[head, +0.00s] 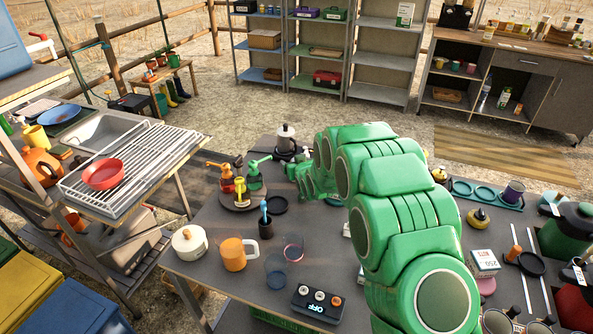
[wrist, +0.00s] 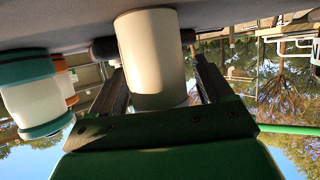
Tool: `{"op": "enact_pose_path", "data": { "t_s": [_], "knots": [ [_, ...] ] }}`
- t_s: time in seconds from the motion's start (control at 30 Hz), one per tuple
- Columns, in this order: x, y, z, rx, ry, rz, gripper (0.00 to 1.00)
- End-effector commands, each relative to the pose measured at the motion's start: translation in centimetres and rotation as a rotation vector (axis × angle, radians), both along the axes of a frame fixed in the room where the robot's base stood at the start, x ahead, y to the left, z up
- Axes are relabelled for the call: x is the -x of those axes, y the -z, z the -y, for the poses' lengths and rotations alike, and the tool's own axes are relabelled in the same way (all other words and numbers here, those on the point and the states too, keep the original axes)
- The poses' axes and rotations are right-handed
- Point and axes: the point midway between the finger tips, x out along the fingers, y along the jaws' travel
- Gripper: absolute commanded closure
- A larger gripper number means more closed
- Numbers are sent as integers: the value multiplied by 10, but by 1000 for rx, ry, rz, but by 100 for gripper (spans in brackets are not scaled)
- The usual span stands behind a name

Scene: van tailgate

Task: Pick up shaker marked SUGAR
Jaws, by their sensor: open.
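No SUGAR marking is legible in either view, so I cannot tell which thing is that shaker. The wrist view looks upside down, with the table surface along the top. My gripper (wrist: 160,80) is open there, one dark finger on each side of a plain cream cylinder (wrist: 152,48). I cannot tell whether the fingers touch it. A white container with teal bands (wrist: 32,98) stands to the left of the fingers. In the head view my green arm reaches over the table and hides most of what is around my gripper (head: 300,178).
In the head view, pump bottles stand on a round tray (head: 238,203) left of my arm. A French press (head: 287,143) stands behind my gripper. A white lidded pot (head: 189,243), an orange mug (head: 236,254) and a black dial box (head: 317,303) are at the front left.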

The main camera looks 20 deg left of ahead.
Motion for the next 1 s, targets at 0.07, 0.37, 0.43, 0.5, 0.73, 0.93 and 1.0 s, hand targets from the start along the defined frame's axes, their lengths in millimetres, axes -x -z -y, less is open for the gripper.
{"op": "enact_pose_path", "data": {
  "t_s": [0.07, 0.37, 0.43, 0.5, 0.73, 0.93, 1.0],
  "knots": [
    [0, 0, 0, 0, 0, 0, 23],
    [0, 0, 0, 1, 0, -1, 69],
    [0, 0, 0, 1, 0, -1, 78],
    [0, 0, 0, 1, 0, -1, 78],
    [0, -3, 0, 0, 0, 0, 78],
    [0, -22, 0, 0, 0, 2, 78],
    [0, -34, 0, 0, -1, 3, 78]
  ]
}}
